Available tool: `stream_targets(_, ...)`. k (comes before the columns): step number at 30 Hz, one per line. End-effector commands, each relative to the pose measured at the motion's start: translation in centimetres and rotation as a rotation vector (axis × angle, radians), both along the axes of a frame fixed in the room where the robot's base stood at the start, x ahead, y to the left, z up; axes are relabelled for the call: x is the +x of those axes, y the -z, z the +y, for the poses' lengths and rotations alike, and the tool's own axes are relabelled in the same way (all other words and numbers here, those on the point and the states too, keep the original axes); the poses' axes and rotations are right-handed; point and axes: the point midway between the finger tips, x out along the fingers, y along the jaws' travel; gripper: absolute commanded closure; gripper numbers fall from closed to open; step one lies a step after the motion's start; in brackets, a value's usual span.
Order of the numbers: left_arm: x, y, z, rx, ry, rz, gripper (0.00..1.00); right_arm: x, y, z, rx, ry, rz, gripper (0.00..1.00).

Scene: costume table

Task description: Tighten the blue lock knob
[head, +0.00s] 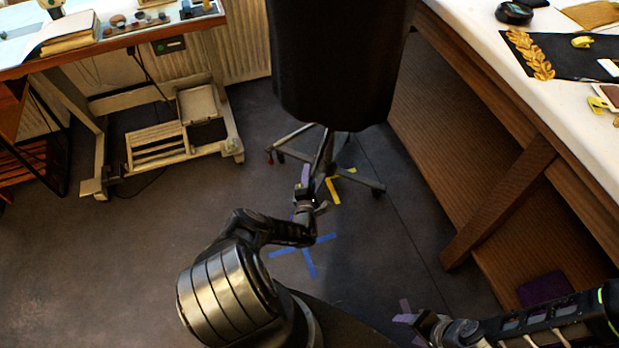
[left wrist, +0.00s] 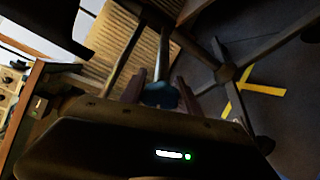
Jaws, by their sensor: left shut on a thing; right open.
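The blue lock knob (left wrist: 161,95) shows in the left wrist view between my two left fingers, at the lower end of a grey pole. My left gripper (left wrist: 160,92) is shut on it. In the head view my left gripper (head: 306,174) is beside the pole of the stand (head: 325,155), below the black dress form (head: 335,60); the knob is hidden there. My right gripper (head: 404,312) is open and empty at the lower right, above the floor.
A white-topped table (head: 465,15) with a wooden base runs along the right. A sewing table (head: 150,35) stands at the back left. The floor shows a blue tape cross (head: 305,250) and yellow tape (head: 332,190). The stand's wheeled legs (head: 367,184) spread near my left gripper.

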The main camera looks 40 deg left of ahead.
Motion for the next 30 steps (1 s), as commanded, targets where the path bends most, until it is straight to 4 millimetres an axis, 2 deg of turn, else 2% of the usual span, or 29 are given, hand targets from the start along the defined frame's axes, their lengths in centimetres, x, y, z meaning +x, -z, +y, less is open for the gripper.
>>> stream_targets(12, 0.00, -0.05, -0.02, 0.219, 0.001, 0.074, 1.00, 0.00, 1.23, -0.02, 0.000, -0.001, 0.000, 0.42)
stream_targets(28, 0.01, -0.16, -0.01, 0.246, 0.001, 0.083, 1.00, 0.00, 1.28, -0.01, 0.000, -0.001, 0.000, 0.42)
stream_targets(29, 0.01, -0.16, -0.01, 0.246, 0.001, 0.083, 0.60, 0.00, 1.28, -0.01, 0.000, -0.001, 0.000, 0.42)
stream_targets(30, 0.01, -0.16, -0.01, 0.245, 0.001, 0.082, 0.56, 0.00, 1.28, -0.01, 0.000, -0.001, 0.000, 0.42)
